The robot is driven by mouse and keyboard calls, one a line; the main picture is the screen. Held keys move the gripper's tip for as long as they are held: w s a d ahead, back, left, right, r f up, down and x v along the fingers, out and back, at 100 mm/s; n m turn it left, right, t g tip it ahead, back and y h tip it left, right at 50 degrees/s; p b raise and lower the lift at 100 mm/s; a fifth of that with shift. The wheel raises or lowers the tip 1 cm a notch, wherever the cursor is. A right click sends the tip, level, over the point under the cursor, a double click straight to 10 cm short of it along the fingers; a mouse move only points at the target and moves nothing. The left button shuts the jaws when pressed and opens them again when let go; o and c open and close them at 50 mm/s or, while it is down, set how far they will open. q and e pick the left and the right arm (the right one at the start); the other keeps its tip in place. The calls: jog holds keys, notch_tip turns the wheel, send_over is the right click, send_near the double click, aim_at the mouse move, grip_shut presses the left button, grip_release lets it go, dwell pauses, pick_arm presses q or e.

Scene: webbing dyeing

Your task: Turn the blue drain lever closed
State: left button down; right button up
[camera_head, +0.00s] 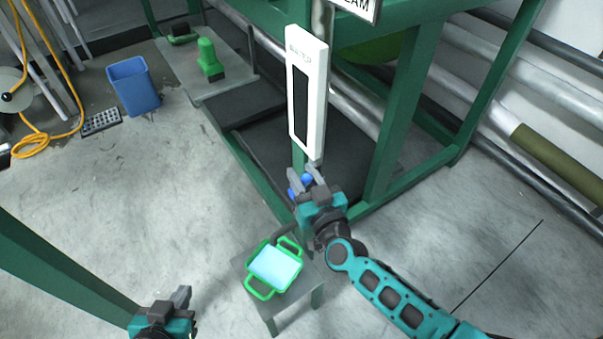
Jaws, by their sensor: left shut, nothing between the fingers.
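The blue drain lever (307,180) shows as small blue patches at the foot of the white gauge panel, beside the green frame post. My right gripper (306,178) is at the lever, with blue showing between and beside its fingers. The gripper hides most of the lever, so its angle and whether the fingers press on it cannot be told. My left gripper (182,296) is shut and empty, low at the bottom left, well away from the lever.
A small grey stand (305,283) below my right gripper bears a green-handled tray (262,291) with light blue contents. A white gauge panel (319,95) hangs just above the gripper. Green frame posts (392,120) stand behind. A blue bin (134,86) is at the far left. Open floor lies left.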

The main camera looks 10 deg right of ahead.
jog(key=shift+w+a, duration=0.15)
jog(key=shift+w, duration=0.35)
grip_shut()
